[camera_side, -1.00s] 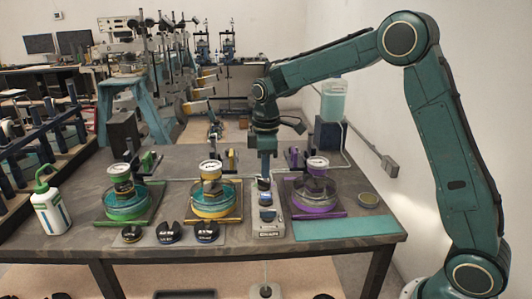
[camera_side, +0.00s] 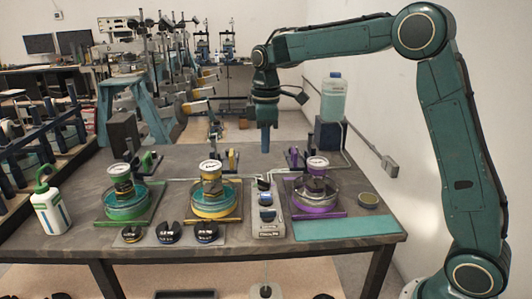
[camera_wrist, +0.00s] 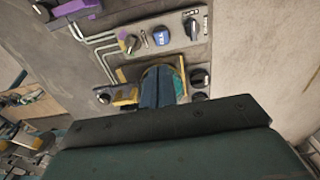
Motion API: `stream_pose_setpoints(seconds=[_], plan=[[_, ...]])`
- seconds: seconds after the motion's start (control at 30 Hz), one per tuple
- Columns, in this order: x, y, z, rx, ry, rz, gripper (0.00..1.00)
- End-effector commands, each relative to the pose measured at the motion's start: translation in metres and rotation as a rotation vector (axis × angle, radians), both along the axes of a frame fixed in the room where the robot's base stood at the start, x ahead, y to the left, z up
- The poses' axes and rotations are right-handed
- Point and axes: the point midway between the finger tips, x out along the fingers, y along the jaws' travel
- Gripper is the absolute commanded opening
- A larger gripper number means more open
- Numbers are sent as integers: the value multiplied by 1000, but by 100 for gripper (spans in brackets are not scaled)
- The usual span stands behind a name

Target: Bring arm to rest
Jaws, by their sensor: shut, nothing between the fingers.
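My gripper (camera_side: 265,145) is shut and empty. In the side view its blue fingers point down and hang well above the table, apart from the grey switch box (camera_side: 267,212) beneath. In the wrist view the closed fingers (camera_wrist: 158,87) cover part of a round dish. The raised arm reaches left from its base at the right edge of the side view.
Three round dishes with gauges stand on green, yellow (camera_side: 214,195) and purple (camera_side: 316,190) bases. Slotted weights (camera_side: 169,232) lie at the table's front. A white bottle (camera_side: 50,208) stands left, and a teal mat (camera_side: 345,228) lies right. Air around my gripper is clear.

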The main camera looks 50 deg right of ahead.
Motion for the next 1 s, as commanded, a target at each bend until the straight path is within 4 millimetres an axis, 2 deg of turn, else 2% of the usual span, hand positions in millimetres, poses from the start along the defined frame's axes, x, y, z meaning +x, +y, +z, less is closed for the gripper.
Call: stream_pose_setpoints(seconds=[0.27,0.47,0.67,1.0], plan=[[-2,0,2,-1,-4,-6,0],[-17,3,14,0,-30,-45,0],[-50,8,36,4,-84,-131,0],[-123,17,62,30,-190,-309,0]])
